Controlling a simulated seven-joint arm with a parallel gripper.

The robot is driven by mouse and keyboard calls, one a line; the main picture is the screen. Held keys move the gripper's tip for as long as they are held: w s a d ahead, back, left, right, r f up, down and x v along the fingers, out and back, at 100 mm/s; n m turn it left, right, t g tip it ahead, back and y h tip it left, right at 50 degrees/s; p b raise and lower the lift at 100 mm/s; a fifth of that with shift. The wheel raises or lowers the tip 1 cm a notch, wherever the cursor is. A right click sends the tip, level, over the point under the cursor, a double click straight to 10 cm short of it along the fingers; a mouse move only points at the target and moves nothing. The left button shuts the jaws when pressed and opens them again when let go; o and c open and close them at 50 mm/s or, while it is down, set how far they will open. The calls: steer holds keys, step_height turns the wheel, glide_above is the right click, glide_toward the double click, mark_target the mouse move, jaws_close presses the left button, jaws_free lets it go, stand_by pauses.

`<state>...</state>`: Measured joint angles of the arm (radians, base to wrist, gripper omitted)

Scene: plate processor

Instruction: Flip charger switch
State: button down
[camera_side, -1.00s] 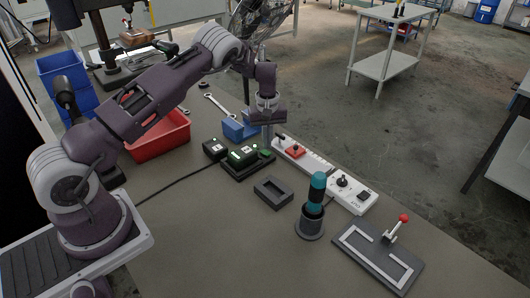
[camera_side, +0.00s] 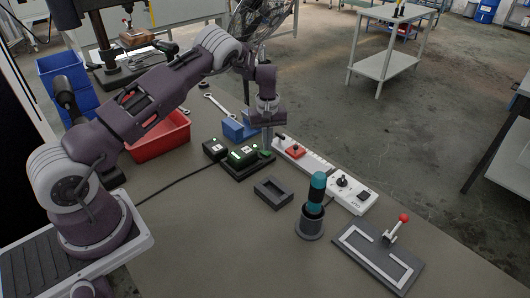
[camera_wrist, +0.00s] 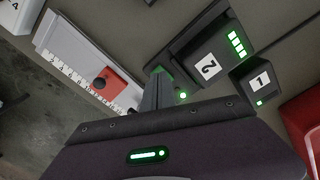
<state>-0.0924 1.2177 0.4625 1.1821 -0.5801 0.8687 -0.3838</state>
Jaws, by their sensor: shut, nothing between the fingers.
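The black charger (camera_side: 237,171) sits on the bench below my gripper, with a block marked 2 (camera_wrist: 207,66) on it and green lights lit. A green part (camera_side: 266,153) at its right end, by my fingertips, looks like the switch; it also shows in the wrist view (camera_wrist: 160,70), partly hidden by the fingers. A small green light (camera_wrist: 183,95) glows beside it. My gripper (camera_side: 266,148) is shut and empty, pointing down, its fingertips at or just above this green part. I cannot tell whether they touch. My fingers (camera_wrist: 158,78) also show in the wrist view.
A block marked 1 (camera_side: 214,149) stands left of the charger.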

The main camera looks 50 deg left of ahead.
steer(key=shift+f, duration=0.85)
stand_by(0.3)
steer(key=shift+r, duration=3.55)
step_height(320, 180, up, 17)
steer(key=m+t, duration=0.2)
glide_above(268, 153)
steer(key=s+d, duration=0.5)
steer(key=s+d+r+m+t+h, duration=0.1)
steer(key=s+d+r+m, duration=0.2)
steer(key=s+d+r, duration=0.45)
steer(key=s+d+m+t, duration=0.1)
steer(key=s+m, duration=0.1)
steer(key=s, duration=0.6)
steer(key=s+d+r+m, duration=0.1)
steer(key=s+m, duration=0.1)
steer(key=s, duration=0.6)
steer(key=s+d+r+m+t+y, duration=0.1)
steer(key=s+m, duration=0.2)
steer(key=s, duration=0.5)
steer(key=shift+s+d+r+t, duration=0.15)
steer(key=shift+s+d+t, duration=0.15)
steer(key=shift+s, duration=0.1)
